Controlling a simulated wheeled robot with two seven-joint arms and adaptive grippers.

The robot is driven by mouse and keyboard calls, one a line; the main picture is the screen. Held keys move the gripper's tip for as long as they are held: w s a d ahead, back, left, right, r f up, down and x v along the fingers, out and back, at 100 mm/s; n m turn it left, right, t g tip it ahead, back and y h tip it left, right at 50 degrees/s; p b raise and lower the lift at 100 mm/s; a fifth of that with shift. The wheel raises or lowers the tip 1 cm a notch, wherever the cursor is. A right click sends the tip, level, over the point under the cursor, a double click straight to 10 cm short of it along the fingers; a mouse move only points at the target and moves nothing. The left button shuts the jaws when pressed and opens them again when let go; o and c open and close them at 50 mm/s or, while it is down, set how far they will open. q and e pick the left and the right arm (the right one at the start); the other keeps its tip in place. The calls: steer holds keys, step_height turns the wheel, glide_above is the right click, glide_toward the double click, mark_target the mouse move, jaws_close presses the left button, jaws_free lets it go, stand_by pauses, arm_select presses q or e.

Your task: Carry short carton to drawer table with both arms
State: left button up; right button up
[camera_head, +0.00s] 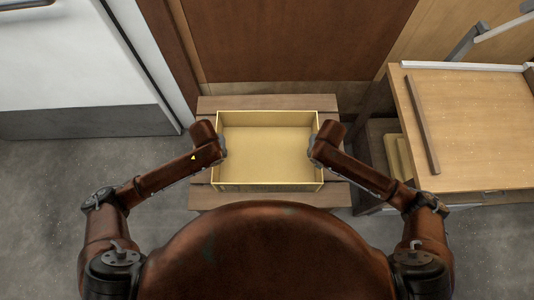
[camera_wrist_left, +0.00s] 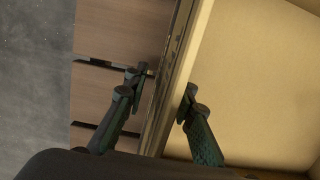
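The short carton (camera_head: 268,186) is a shallow, open-topped, pale yellow box, empty inside, resting on a slatted wooden stand (camera_head: 270,102). My left gripper (camera_head: 223,148) is at the carton's left wall. In the left wrist view the left gripper (camera_wrist_left: 163,93) has one finger outside and one inside the carton wall (camera_wrist_left: 187,60), with a small gap on the outer side. My right gripper (camera_head: 314,148) is at the right wall; its fingers are mostly hidden by the arm. The drawer table (camera_head: 470,115) is light wood and stands to the right.
A dark wooden strip (camera_head: 422,125) lies on the drawer table's top. A grey metal frame (camera_head: 485,35) stands at its back. A brown wooden panel (camera_head: 290,40) is behind the stand, and a white door (camera_head: 60,60) is at left. Grey floor (camera_head: 80,175) is clear at left.

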arm_select(q)
jaws_close()
arm_select(e)
jaws_close()
arm_select(q)
steer(key=shift+r, duration=0.1)
